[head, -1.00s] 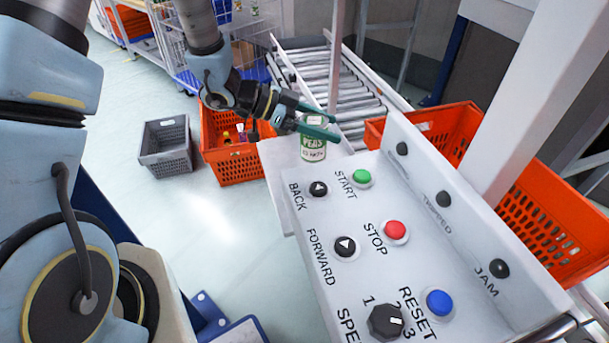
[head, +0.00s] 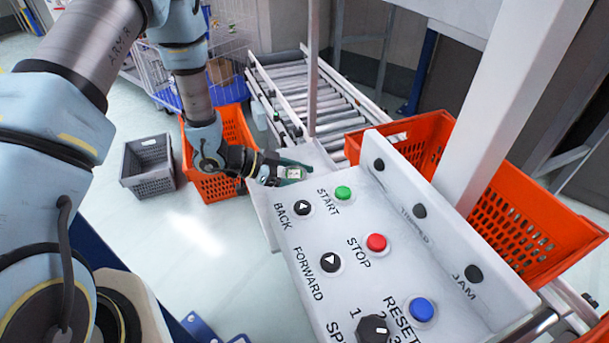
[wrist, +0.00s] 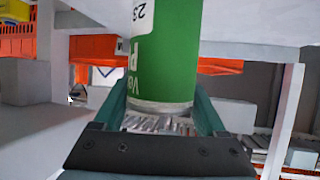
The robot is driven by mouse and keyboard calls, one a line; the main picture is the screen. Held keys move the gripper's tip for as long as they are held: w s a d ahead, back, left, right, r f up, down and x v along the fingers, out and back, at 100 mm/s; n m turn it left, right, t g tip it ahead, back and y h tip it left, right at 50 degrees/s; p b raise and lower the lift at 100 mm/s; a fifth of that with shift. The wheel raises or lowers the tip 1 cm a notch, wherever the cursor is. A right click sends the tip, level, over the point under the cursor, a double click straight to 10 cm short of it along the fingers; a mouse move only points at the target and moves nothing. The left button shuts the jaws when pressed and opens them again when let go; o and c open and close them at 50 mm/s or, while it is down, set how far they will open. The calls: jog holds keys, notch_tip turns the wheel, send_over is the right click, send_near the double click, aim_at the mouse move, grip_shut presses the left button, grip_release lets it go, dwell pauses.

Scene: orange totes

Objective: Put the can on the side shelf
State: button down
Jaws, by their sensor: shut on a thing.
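The can is green with a white label and a silvery end. In the wrist view the can (wrist: 165,62) stands between the two dark green fingers of my gripper (wrist: 162,106), which is shut on it. In the head view my gripper (head: 294,172) is beside the near end of the roller conveyor, and only a small pale part of the can (head: 293,174) shows between the fingers. A white side shelf (head: 262,207) lies beside the control panel, under and around my gripper. I cannot tell whether the can touches it.
The control panel (head: 325,232) with several buttons is close to the right of my gripper. A white post (head: 312,70) rises behind it. An orange tote (head: 233,135) and a grey crate (head: 148,168) stand on the floor to the left. Another orange tote (head: 500,200) is behind the panel.

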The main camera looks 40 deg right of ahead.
jog(key=shift+f, duration=0.1)
grip_release()
jog(key=shift+r, duration=0.2)
jog(key=b+v, duration=0.2)
jog(key=v, duration=1)
jog(key=shift+f, duration=0.15)
